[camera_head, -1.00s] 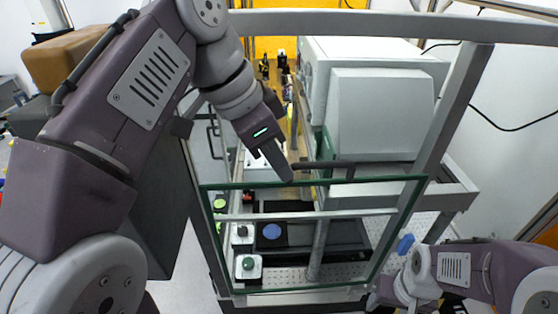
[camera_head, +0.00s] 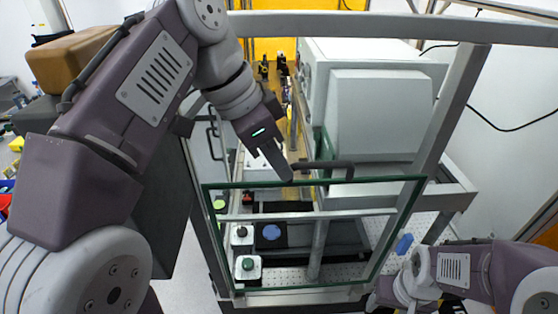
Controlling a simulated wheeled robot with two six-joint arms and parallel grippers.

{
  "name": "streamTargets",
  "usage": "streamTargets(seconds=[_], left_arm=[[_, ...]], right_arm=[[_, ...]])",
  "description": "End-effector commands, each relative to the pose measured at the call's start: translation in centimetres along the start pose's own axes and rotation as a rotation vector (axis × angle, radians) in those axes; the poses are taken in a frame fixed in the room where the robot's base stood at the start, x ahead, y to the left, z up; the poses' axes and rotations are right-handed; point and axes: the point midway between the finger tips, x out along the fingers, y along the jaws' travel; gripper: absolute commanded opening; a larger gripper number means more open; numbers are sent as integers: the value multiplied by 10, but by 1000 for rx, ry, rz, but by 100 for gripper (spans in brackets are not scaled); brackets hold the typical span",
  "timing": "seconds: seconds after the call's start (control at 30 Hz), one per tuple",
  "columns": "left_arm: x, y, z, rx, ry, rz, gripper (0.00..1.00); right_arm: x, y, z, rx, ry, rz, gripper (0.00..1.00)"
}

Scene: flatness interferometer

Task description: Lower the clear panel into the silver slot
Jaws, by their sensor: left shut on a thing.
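The clear panel (camera_head: 340,235), a glass sheet with dark green edges, stands roughly upright in front of the frame in the head view. My left gripper (camera_head: 285,175) comes down from the upper left and is shut at the panel's top edge, left of its middle. Its fingers partly overlap a dark handle-like bar (camera_head: 328,166) there. A silver rail (camera_head: 290,298) runs just under the panel's bottom edge and looks like the slot. I cannot tell whether the bottom edge is inside it. My right arm shows at the lower right; its fingers do not show.
Silver frame posts and a top beam (camera_head: 350,25) surround the opening. Behind the glass are a breadboard, a box with a green button (camera_head: 248,264) and a round blue part (camera_head: 271,232). A large white housing (camera_head: 375,110) stands behind. A blue object (camera_head: 404,244) sits right of the panel.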

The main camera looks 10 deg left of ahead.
Motion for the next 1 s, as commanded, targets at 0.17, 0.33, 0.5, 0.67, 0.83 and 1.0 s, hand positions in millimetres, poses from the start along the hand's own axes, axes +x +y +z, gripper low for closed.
streamTargets(seconds=[0.17, 0.33, 0.5, 0.67, 0.83, 1.0], left_arm=[[-1, 0, -1, 4, 6, 1, 0], [-1, 0, -1, 4, 6, 1, 0], [0, -2, -1, 4, 5, 1, 0], [1, -7, -1, 4, 5, 2, 0], [3, -14, -1, 3, 5, 2, 0], [4, -19, -1, 4, 5, 1, 0]], right_arm=[[0, 0, 0, 0, 0, 0, 60], [0, 0, 0, 0, 0, 0, 60], [0, 0, 0, 0, 0, 0, 60], [0, 0, 0, 0, 0, 0, 60], [0, 0, 0, 0, 0, 0, 60], [0, 0, 0, 0, 0, 0, 60]])
